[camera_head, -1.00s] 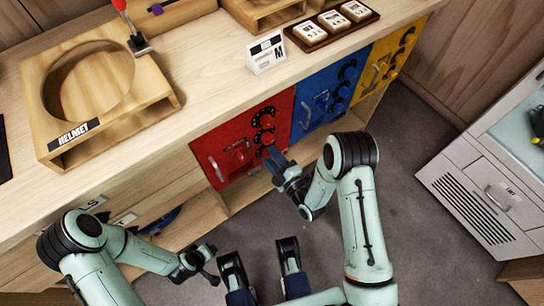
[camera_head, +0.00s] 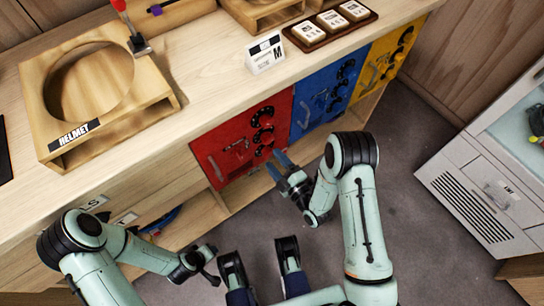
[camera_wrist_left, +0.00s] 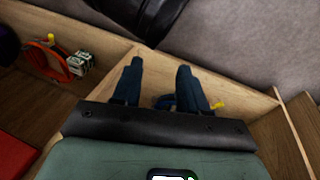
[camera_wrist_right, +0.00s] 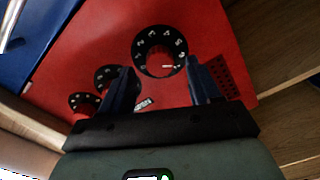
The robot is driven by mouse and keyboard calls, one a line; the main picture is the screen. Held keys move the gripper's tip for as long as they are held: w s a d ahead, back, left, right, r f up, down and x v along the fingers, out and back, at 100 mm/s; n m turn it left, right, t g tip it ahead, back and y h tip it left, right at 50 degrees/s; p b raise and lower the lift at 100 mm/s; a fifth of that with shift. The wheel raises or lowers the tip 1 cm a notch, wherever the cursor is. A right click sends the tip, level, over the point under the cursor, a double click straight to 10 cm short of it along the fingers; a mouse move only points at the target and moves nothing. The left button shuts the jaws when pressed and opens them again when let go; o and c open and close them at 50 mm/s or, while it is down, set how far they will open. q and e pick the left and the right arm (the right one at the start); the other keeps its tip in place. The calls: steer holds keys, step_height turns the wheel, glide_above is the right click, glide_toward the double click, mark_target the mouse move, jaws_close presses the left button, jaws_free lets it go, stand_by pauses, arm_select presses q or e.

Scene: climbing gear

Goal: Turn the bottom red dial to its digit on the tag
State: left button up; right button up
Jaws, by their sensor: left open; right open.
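The red panel (camera_head: 225,140) on the bench front carries a column of three black-and-red dials. The bottom red dial (camera_head: 265,153) is the lowest, and my right gripper (camera_head: 279,163) is open just in front of it. In the right wrist view, this dial (camera_wrist_right: 160,52) shows large beyond and between the open fingers (camera_wrist_right: 160,68), with a gap around it. Its white mark points right; the exact digit is unclear. The other two dials (camera_wrist_right: 118,78) sit to its left there. White tags (camera_head: 308,31) lie on a dark tray, their print too small to read. My left gripper (camera_wrist_left: 160,70) is open and empty.
Blue (camera_head: 325,95) and yellow (camera_head: 383,62) panels adjoin the red one. A wooden helmet stand (camera_head: 150,110) and a small white sign (camera_head: 265,54) stand on the bench top. A grey cabinet (camera_head: 480,190) is at the right. Grey floor is clear in front of the panels.

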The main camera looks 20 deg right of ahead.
arm_select(q)
steer(key=shift+s+d+r+p, duration=0.4)
steer(key=shift+s+r, duration=0.1)
steer(key=shift+s, duration=0.3)
arm_select(e)
steer(key=v, duration=1.1)
